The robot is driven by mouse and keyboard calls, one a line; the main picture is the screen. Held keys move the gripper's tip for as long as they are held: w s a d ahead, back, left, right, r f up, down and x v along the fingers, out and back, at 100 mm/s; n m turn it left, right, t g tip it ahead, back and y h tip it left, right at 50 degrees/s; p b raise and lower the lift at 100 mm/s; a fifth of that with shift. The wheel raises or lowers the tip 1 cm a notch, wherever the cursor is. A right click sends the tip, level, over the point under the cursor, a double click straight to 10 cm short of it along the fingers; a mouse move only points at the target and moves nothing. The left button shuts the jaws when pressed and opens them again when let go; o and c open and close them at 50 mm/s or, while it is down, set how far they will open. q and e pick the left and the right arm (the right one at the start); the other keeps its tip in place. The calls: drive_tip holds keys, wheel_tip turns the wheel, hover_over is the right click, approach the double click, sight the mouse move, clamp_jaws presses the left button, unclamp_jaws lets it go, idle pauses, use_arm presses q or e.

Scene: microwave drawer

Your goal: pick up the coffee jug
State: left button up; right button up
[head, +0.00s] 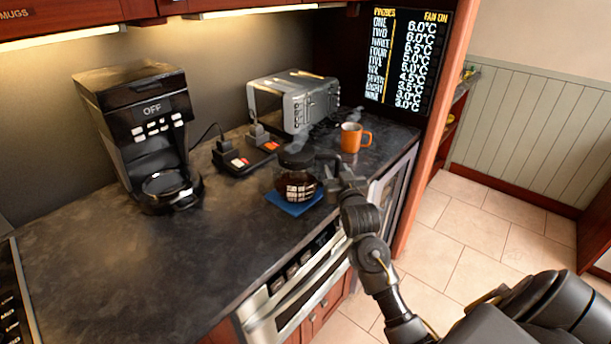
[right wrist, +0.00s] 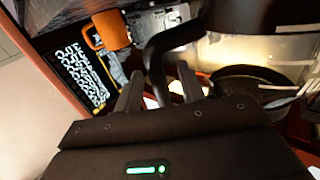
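The coffee jug (head: 297,186) is dark with pale markings and a black lid. It stands upright on a blue mat (head: 293,203) near the counter's front edge. My right gripper (head: 338,172) is at the jug's right side, by its handle. In the right wrist view, the jug's black handle (right wrist: 156,65) passes between the two fingers (right wrist: 158,88). The fingers are apart with gaps visible beside the handle, so the gripper looks open around it. My left gripper is not in view.
An orange mug (head: 351,138) stands behind the jug to the right. A toaster (head: 294,101) and a black tray-like item (head: 243,158) are behind. A coffee maker (head: 140,125) stands at left. The counter's front left (head: 130,270) is clear.

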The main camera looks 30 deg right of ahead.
clamp_jaws()
idle(0.9)
idle(0.5)
